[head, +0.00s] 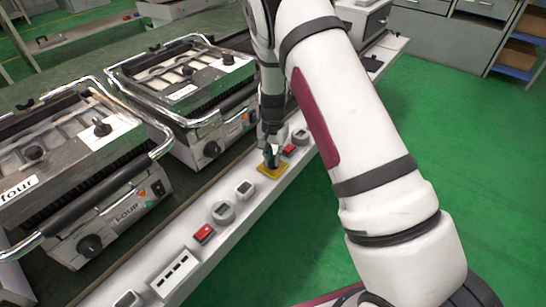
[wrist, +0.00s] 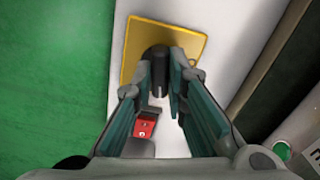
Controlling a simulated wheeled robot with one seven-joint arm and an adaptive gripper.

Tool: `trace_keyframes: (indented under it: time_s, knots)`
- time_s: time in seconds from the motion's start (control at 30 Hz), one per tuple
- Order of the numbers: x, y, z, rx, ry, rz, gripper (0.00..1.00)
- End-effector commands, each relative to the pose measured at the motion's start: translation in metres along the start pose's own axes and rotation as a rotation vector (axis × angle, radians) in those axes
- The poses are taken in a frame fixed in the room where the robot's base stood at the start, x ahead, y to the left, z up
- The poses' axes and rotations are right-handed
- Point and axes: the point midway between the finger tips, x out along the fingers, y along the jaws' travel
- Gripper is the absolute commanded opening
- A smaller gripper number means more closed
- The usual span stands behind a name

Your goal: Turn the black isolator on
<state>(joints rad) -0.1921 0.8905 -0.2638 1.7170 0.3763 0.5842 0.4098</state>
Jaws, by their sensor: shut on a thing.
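The black isolator (wrist: 158,60) is a dark knob on a square yellow plate (wrist: 140,32) set in the white panel strip. The yellow plate also shows in the head view (head: 272,173), right under my gripper (head: 269,156). In the wrist view, the two fingers of my gripper (wrist: 161,82) stand on either side of the knob and are shut on it. In the head view the fingers hide most of the knob, so its exact turn angle is hard to tell there.
The white panel (head: 222,190) also carries a red switch (head: 203,234), another red switch (head: 289,150), grey round sockets and a white slotted plate (head: 174,272). Two contact grills (head: 185,85) (head: 75,165) stand left of it. Green floor lies open to the right.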

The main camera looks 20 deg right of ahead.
Motion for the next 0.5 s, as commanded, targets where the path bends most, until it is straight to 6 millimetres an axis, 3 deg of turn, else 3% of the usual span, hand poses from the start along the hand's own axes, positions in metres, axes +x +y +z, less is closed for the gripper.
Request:
trace_keyframes:
  time_s: [0.5]
  knots:
    - [-0.0001, 0.0, -0.0001, 0.237, 0.0, 0.0, 0.0]
